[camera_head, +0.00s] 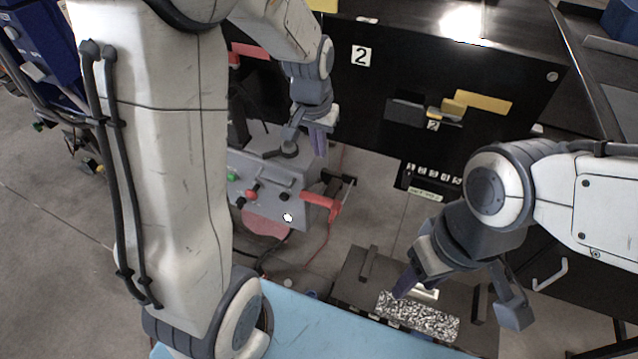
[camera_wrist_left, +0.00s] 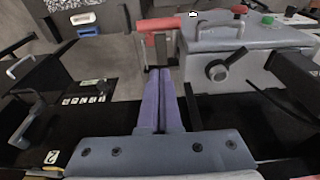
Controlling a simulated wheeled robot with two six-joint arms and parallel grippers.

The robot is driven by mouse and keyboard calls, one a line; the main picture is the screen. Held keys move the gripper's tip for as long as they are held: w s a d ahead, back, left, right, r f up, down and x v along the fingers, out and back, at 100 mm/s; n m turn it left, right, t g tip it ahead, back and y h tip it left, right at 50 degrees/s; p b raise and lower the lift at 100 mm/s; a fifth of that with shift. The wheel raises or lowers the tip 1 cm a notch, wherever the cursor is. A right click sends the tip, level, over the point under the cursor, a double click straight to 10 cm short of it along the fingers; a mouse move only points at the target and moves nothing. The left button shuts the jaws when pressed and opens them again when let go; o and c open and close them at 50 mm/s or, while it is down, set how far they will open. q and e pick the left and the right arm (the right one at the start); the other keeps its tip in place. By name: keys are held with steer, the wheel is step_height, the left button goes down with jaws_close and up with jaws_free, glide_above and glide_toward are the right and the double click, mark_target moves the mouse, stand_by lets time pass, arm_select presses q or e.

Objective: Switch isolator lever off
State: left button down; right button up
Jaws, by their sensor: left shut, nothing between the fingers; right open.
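The isolator lever (camera_head: 320,203) is a red handle on the right side of a grey control box (camera_head: 262,172). In the left wrist view the red lever (camera_wrist_left: 160,25) lies at the top, beyond my fingertips, beside the grey box (camera_wrist_left: 245,45). My left gripper (camera_head: 320,153) is shut and empty, its purple fingers pointing down above and behind the lever, apart from it. The shut fingers also show in the left wrist view (camera_wrist_left: 160,72). My right gripper (camera_head: 460,298) is open at the lower right, with its fingers either side of a speckled block (camera_head: 425,318); contact is unclear.
A black panel (camera_head: 400,75) marked 2 stands behind, with yellow and dark parts on it. The grey box carries green and red buttons and a black knob (camera_wrist_left: 217,70). Cables hang below the box. A light blue surface (camera_head: 310,330) is at the front.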

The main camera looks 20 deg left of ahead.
arm_select(q)
step_height(320, 180, down, 12)
steer(key=shift+f+p, duration=0.1)
steer(key=shift+p, duration=1)
steer(key=shift+s+f, duration=0.25)
steer(key=shift+f, duration=0.05)
